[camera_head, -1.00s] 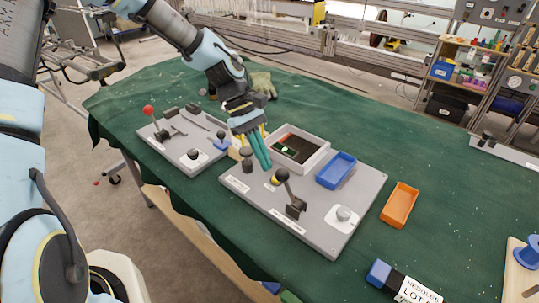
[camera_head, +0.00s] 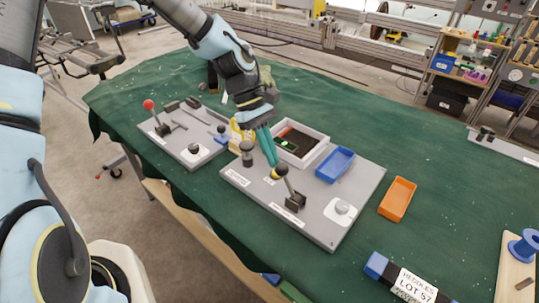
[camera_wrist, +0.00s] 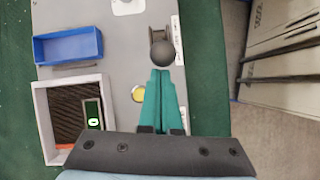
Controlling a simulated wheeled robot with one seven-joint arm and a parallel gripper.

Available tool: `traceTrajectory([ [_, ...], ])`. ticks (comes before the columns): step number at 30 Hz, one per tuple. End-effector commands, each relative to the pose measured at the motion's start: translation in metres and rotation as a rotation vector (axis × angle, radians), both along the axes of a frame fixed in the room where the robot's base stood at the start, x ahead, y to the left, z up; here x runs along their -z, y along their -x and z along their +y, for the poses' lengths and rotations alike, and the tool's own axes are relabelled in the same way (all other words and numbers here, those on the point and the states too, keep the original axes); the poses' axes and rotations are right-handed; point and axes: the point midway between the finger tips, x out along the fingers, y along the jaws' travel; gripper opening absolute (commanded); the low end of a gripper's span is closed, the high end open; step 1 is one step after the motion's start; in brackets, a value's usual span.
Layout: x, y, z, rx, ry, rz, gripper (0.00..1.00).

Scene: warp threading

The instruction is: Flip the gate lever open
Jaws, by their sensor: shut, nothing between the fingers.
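A dark lever (camera_head: 289,187) with a round black knob stands tilted on its bracket on the larger grey board (camera_head: 250,186). I take it as the gate lever; its label is too small to read. Its knob also shows in the wrist view (camera_wrist: 162,54), just beyond my fingertips. My gripper (camera_head: 273,163) points down with its teal fingers shut and empty. The fingertips are right beside the knob; I cannot tell whether they touch. A yellow disc (camera_wrist: 138,93) lies on the board beside the fingers.
A grey-walled box (camera_head: 322,150) and a blue tray (camera_head: 337,163) stand behind the lever. A dark knobbed post (camera_head: 247,152) is left of my fingers. A smaller board (camera_head: 190,150) carries a red-knobbed lever (camera_head: 150,107). An orange tray (camera_head: 397,199) lies to the right.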

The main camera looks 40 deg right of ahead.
Motion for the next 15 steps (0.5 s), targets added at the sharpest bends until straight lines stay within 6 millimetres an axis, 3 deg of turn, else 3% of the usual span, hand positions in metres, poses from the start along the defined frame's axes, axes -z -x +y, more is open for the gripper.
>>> traceTrajectory([
  [15,-0.007,0.0102,-0.0025,0.005,-0.023,-0.089,0.0],
])
